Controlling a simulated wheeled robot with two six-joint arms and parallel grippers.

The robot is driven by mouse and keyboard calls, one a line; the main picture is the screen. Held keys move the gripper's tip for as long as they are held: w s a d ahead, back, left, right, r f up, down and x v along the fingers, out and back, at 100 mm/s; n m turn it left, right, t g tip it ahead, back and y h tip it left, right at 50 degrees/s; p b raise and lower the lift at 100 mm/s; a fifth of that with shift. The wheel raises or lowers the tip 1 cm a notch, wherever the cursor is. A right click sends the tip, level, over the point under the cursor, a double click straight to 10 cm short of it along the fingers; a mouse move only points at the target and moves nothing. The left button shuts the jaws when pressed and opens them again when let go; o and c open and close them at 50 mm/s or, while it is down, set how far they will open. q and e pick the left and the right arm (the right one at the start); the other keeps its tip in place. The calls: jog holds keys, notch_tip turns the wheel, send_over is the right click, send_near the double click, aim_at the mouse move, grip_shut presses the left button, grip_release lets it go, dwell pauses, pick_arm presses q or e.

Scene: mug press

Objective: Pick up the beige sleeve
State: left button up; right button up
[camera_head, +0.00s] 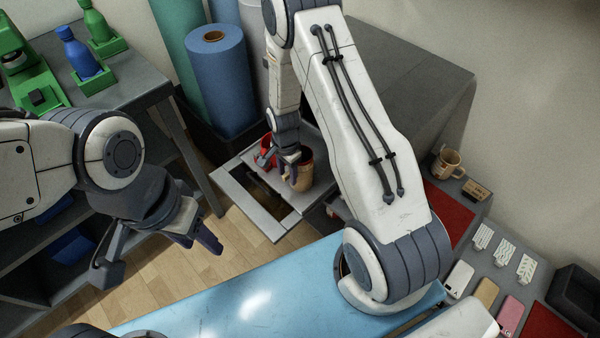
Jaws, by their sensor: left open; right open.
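A tan, open-topped cylinder (305,174), which looks like the beige sleeve, stands on a grey surface near the middle of the head view. My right gripper (280,165) is open and pointing down at it. One finger overlaps the cylinder's near left side, and the other is to its left. I cannot tell whether the fingers touch it or whether one is inside its rim. The gripper hides part of the cylinder. My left gripper (206,238) is open and empty, above the wooden floor at the left.
A red item (266,143) is close beside my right gripper. A grey-framed opening (262,222) lies in front of the cylinder. Blue and green rolls (222,90) stand behind. A tan mug (447,163) and several flat cases (486,291) lie at right. A blue surface (230,295) fills the foreground.

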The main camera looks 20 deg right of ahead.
jog(key=shift+f, duration=0.25)
grip_shut()
jog(key=shift+r, duration=0.2)
